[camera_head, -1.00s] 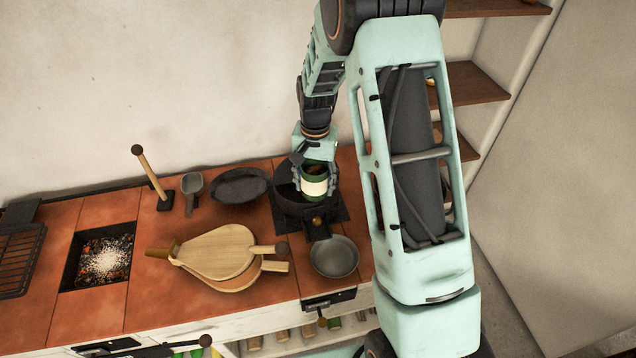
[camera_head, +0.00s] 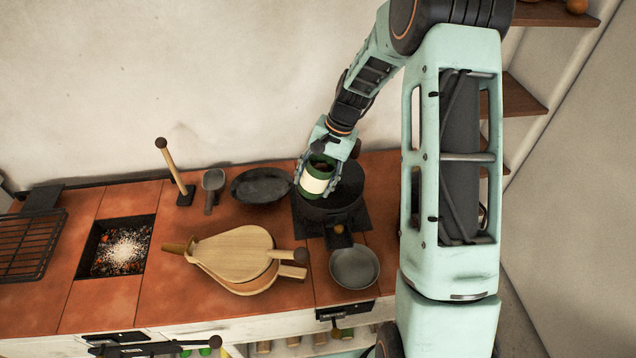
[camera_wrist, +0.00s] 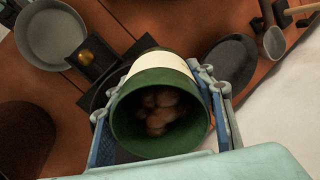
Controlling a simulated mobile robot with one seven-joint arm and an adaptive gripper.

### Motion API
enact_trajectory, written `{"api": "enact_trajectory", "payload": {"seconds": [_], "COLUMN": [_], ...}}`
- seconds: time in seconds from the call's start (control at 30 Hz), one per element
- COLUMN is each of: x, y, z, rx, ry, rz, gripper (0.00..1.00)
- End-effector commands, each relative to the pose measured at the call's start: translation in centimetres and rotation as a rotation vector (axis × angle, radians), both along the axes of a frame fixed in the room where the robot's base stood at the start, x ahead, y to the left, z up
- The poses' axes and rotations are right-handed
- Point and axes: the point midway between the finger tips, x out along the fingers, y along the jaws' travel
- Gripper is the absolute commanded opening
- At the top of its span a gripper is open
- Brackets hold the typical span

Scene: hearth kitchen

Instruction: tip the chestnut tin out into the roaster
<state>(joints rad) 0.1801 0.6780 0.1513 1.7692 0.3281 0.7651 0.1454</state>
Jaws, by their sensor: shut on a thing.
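My gripper (camera_head: 318,172) is shut around the chestnut tin (camera_head: 315,186), a green tin with a cream label. The tin is held a little tilted above the left part of a dark round pan, which looks like the roaster (camera_head: 346,203), on a black plate. In the wrist view, the tin's green mouth (camera_wrist: 125,128) is open towards the camera, with several brown chestnuts (camera_wrist: 158,108) inside. The gripper's fingers hold it on both sides. The tin hides much of the pan there; the inside of the pan is dark, and I cannot tell its contents.
A grey bowl (camera_head: 354,267) stands in front, and a dark oval dish (camera_head: 262,185) lies left of the tin. An ember pit (camera_head: 120,248) is at the far left.

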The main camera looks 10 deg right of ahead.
Motion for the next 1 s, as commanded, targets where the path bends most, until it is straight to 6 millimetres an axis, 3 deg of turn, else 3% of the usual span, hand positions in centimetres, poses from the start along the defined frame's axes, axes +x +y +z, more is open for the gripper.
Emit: {"api": "enact_trajectory", "payload": {"seconds": [0.7, 1.0], "x": [0.0, -0.1], "y": [1.8, 2.2], "z": [-1.2, -1.1], "rx": [0.632, 0.802], "ry": [0.034, 0.043], "rz": [-0.003, 0.000], "gripper": [0.15, 0.15]}}
